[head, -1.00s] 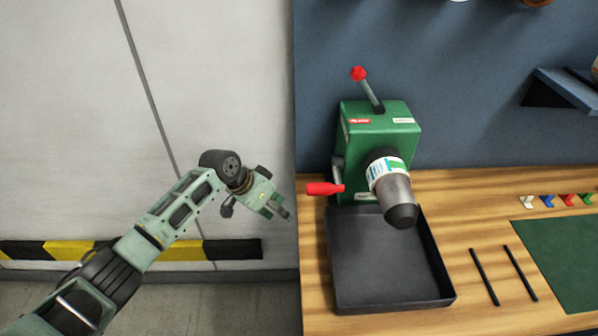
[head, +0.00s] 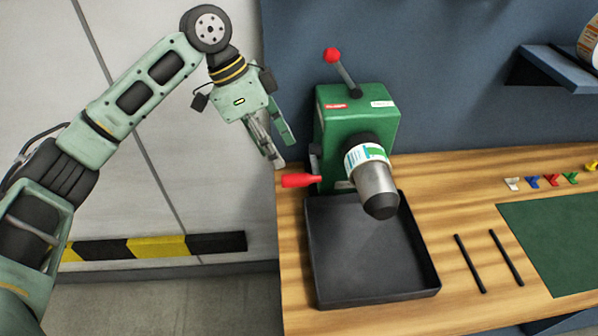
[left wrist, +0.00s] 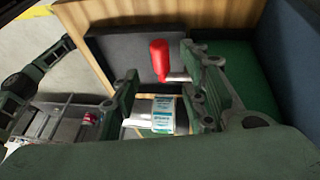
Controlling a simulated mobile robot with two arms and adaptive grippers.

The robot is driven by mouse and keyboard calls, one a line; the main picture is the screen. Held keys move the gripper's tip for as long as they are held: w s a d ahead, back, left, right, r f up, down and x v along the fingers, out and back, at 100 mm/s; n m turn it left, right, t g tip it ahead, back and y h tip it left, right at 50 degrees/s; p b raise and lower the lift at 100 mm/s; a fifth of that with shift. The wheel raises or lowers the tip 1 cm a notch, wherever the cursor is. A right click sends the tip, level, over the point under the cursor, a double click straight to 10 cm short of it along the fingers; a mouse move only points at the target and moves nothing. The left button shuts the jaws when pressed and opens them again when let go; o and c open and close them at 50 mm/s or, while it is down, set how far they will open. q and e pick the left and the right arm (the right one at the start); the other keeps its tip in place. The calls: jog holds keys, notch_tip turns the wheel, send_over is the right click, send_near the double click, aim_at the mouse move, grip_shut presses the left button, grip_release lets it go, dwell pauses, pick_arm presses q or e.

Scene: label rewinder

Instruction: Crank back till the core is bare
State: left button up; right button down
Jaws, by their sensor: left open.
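The green rewinder (head: 352,125) stands on the bench with a red-knobbed lever (head: 332,56) on top. Its grey core (head: 376,186) points toward me and ends in a dark cap. A white, green and blue label band (head: 366,156) is around the core near the housing. The red crank handle (head: 300,180) sticks out left, low on the housing; it also shows in the left wrist view (left wrist: 159,58). My left gripper (head: 284,152) is open and empty, just above and left of the handle. In the wrist view the handle appears between the fingers, untouched. My right gripper is not in view.
A black tray (head: 318,268) lies under the core. Two black rods (head: 470,263), a green mat (head: 555,235) and several coloured clips (head: 532,182) are to its right. A shelf (head: 556,74) juts from the blue wall. Open floor lies left of the bench.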

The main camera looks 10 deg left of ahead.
aim_at(289, 176)
pick_arm(q)
jog(key=p+x, duration=0.1)
jog(key=x, duration=0.6)
jog(key=shift+f, duration=0.3)
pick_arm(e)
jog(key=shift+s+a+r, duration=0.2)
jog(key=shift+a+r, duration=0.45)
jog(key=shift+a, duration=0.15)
pick_arm(q)
jog(key=shift+a, duration=0.1)
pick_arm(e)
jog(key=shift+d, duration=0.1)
pick_arm(q)
jog(key=shift+c, duration=0.6)
grip_shut()
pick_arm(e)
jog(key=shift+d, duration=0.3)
